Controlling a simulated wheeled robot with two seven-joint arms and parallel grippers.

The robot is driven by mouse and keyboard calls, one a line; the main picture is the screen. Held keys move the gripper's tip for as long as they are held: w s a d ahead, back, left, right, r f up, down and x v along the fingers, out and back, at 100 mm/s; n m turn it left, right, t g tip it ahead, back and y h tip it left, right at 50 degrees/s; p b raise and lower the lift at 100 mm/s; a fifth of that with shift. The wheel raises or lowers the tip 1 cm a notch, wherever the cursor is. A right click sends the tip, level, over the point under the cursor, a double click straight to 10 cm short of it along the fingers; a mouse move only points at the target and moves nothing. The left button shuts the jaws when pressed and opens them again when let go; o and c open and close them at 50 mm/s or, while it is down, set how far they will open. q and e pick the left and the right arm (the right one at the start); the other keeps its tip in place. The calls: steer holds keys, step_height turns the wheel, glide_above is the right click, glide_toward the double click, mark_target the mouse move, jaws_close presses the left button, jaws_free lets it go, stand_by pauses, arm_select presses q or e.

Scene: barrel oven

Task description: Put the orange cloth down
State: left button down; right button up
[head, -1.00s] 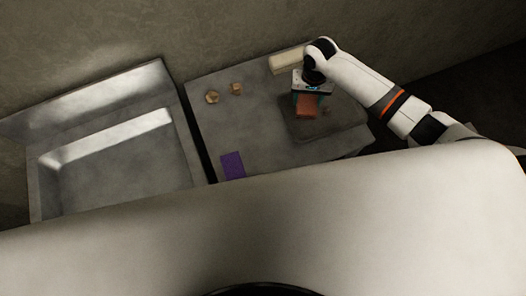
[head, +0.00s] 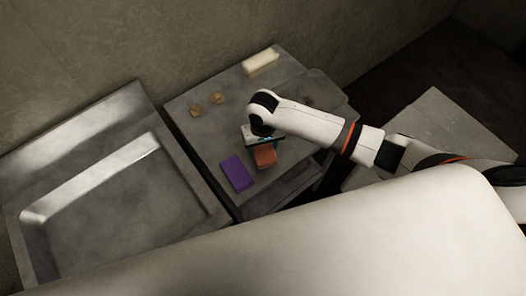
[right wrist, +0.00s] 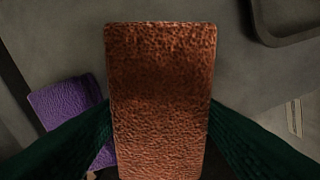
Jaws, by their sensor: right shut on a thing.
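The orange cloth (head: 265,156) is a small folded block held in my right gripper (head: 264,146), over the front part of the grey table (head: 205,135). In the right wrist view the cloth (right wrist: 160,95) fills the middle, with the dark green fingers (right wrist: 160,125) shut on its two sides. Whether the cloth touches the tabletop I cannot tell. A purple cloth (head: 237,173) lies on the table just left of it, and it also shows in the right wrist view (right wrist: 68,108). My left gripper is not in view.
A metal sink basin (head: 105,205) stands left of the table. Two small brown round things (head: 217,98) and a cream block (head: 260,62) lie towards the back. A dark grey tray or board (head: 322,92) lies at the right. Bare tabletop shows behind the purple cloth.

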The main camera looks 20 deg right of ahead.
mark_target(263, 148)
step_height(263, 148, down, 3)
steer(key=shift+s+a+f, duration=0.1)
steer(key=shift+a+f, duration=0.05)
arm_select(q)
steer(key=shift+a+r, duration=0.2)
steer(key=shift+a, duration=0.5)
arm_select(e)
steer(key=shift+f, duration=0.2)
steer(key=shift+f, duration=0.2)
steer(key=o, duration=0.9)
steer(key=shift+r, duration=0.1)
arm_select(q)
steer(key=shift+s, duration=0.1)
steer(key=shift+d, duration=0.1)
arm_select(e)
steer(key=shift+r, duration=0.25)
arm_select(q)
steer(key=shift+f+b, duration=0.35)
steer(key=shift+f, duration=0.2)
arm_select(e)
step_height(263, 148, up, 12)
steer(key=shift+f, duration=0.1)
